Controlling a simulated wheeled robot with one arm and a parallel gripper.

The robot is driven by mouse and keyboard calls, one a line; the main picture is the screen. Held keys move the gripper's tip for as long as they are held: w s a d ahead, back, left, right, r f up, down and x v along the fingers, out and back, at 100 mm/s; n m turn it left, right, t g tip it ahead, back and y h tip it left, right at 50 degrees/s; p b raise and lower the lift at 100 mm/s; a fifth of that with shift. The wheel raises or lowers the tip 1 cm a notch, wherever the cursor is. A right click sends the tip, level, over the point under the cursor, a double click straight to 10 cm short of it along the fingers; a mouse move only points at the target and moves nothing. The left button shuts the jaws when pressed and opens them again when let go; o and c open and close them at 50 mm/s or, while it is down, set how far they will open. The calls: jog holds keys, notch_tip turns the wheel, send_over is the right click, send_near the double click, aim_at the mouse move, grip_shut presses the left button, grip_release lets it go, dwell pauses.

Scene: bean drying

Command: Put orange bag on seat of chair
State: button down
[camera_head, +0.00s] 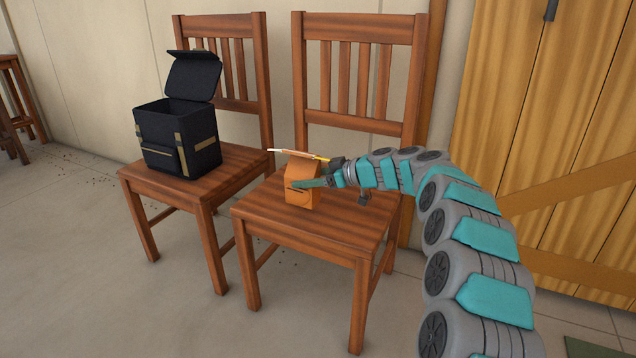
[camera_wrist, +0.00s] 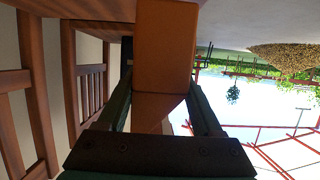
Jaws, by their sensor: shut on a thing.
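The orange bag (camera_head: 302,183) is a small upright packet with a pale strip along its top. It is at the seat (camera_head: 333,227) of the right wooden chair, toward the seat's left and back part. Whether its base touches the seat I cannot tell for sure. My gripper (camera_head: 310,183) reaches in from the right and is shut on the bag. In the wrist view the orange bag (camera_wrist: 165,50) sits between the two fingers of my gripper (camera_wrist: 165,95).
A second wooden chair (camera_head: 240,165) stands to the left with an open black bag (camera_head: 178,140) on its seat. The right chair's backrest (camera_head: 360,75) rises behind the orange bag. A wooden door (camera_head: 560,130) is at the right. The seat's front is clear.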

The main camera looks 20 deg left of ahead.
jog(key=shift+w+d+f+p, duration=0.2)
jog(key=shift+w+f, duration=0.8)
jog(key=shift+w, duration=0.35)
jog(key=shift+w+d+f+p, duration=0.15)
jog(key=shift+w+d+f, duration=0.05)
jog(key=shift+w+f, duration=0.95)
jog(key=shift+w+f+b, duration=0.1)
jog(key=shift+w+b, duration=0.05)
jog(key=shift+b, duration=0.15)
jog(key=shift+c, duration=0.2)
grip_release()
jog(key=shift+r, duration=0.2)
jog(key=shift+d+r+p, duration=0.1)
jog(key=shift+p, duration=0.3)
jog(key=v, duration=1.1)
jog(key=shift+d+b, duration=0.35)
jog(key=shift+r, duration=0.1)
